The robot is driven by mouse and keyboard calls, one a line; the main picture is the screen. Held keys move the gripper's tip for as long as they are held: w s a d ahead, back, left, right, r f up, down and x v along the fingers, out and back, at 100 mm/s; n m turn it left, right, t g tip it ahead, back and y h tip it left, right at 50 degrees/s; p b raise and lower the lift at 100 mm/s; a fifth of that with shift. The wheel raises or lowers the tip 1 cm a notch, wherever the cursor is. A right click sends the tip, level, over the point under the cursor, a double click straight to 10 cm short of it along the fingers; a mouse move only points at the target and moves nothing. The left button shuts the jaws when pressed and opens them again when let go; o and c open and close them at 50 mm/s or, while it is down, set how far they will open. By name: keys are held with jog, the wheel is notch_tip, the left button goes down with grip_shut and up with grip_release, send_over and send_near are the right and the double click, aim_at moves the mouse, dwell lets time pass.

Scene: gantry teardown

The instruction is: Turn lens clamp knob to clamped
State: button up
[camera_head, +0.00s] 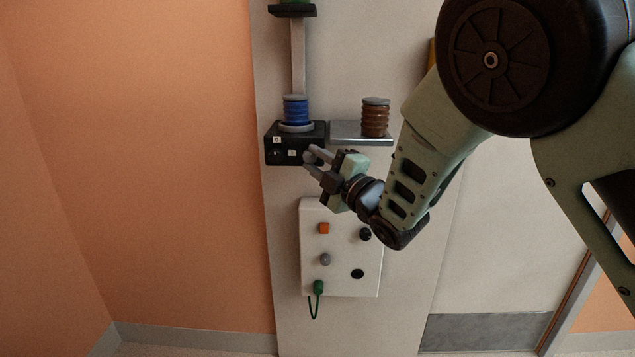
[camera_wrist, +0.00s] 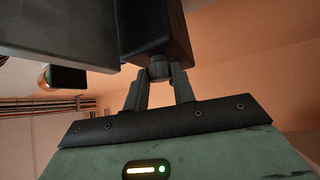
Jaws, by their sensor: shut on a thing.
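The lens clamp knob (camera_wrist: 160,67) is a small dark grey knob on the front of a black box (camera_wrist: 152,30). In the head view the black box (camera_head: 270,143) is fixed to the pale wall panel and carries small white labels and a dark round feature on its front. My gripper (camera_head: 309,160) is at the right end of the box's front, with its fingers around a small grey knob there. In the wrist view my gripper (camera_wrist: 160,82) is shut on the knob from both sides. The knob's pointer direction is hidden by the fingers.
A blue ribbed cylinder (camera_head: 295,109) stands on the box. A brown ribbed cylinder (camera_head: 375,118) stands on the metal shelf (camera_head: 345,131) to its right. Below is a white control panel (camera_head: 342,282) with an orange button, knobs and a green plug (camera_head: 318,287). Free room lies left.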

jog(key=m+t+b, duration=0.1)
jog(key=b, duration=0.2)
jog(key=f+m+t+b, duration=0.1)
jog(key=m+b, duration=0.1)
jog(key=b, duration=0.1)
jog(key=m+t+b, duration=0.1)
jog(key=b, duration=0.2)
jog(key=shift+a+f+m+t, duration=0.15)
jog(key=shift+f+m+t, duration=0.25)
jog(key=m+t+h+b, duration=0.1)
jog(key=m+t+b, duration=0.1)
jog(key=b, duration=0.1)
jog(key=m+t+h+b, duration=0.1)
jog(key=m+b, duration=0.2)
jog(key=b, duration=0.1)
jog(key=shift+a+f+m+t, duration=0.2)
jog(key=shift+m+t, duration=0.1)
jog(key=shift+t, duration=0.1)
jog(key=shift+a+r+m+t+h+b, duration=0.15)
jog(key=shift+m+t+h+b, duration=0.55)
jog(key=shift+m+h+b, duration=1)
jog(key=shift+a+r+m+t+h+b, duration=0.15)
jog(key=shift+m+t+h+b, duration=0.6)
jog(key=shift+m+h, duration=1.85)
jog(key=shift+a+r+m+t+h+b, duration=0.15)
jog(key=shift+m+t+h+b, duration=0.5)
jog(key=shift+m+h+b, duration=1.35)
jog(key=shift+m+p, duration=0.7)
jog(key=shift+m, duration=0.1)
jog(key=o, duration=1)
